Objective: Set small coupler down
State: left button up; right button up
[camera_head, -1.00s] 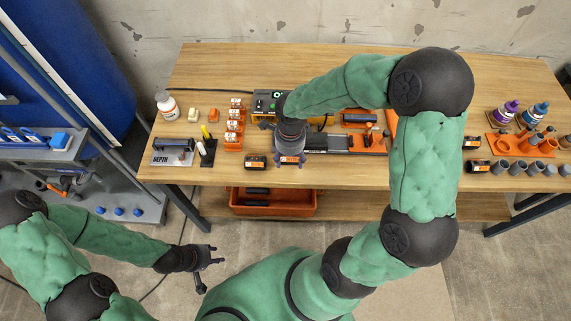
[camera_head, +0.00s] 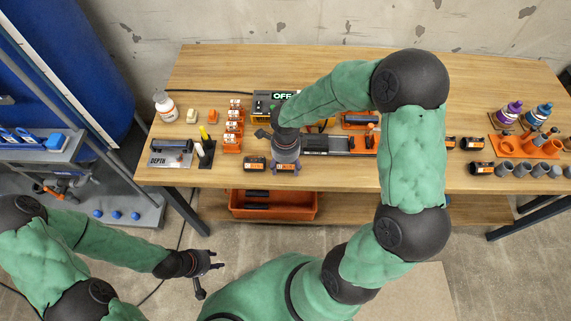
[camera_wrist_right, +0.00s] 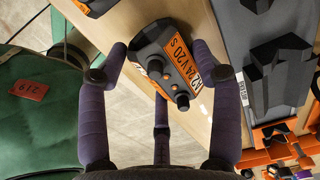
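The small coupler (camera_wrist_right: 170,60), a dark block with an orange label and two round ports, sits near the table's front edge between the fingers of my right gripper (camera_wrist_right: 163,60). In the right wrist view the fingers are spread around it, with a narrow gap at its left side; contact at its right side is unclear. In the head view my right gripper (camera_head: 285,160) mostly hides it. A similar dark block with an orange label (camera_head: 255,163) stands just to the left. My left gripper (camera_head: 212,262) is away from the table, fingers spread and empty.
The wooden table (camera_head: 220,75) holds a black rail fixture (camera_head: 325,144) right of my right gripper and orange-white blocks (camera_head: 233,125) behind it. A depth gauge stand (camera_head: 170,153) is at the left. An orange bin (camera_head: 272,205) lies below the table.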

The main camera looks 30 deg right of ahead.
jog(key=shift+o, duration=1.4)
jog(key=shift+r, duration=0.2)
notch_tip(320, 180, up, 12)
jog(key=p, duration=0.4)
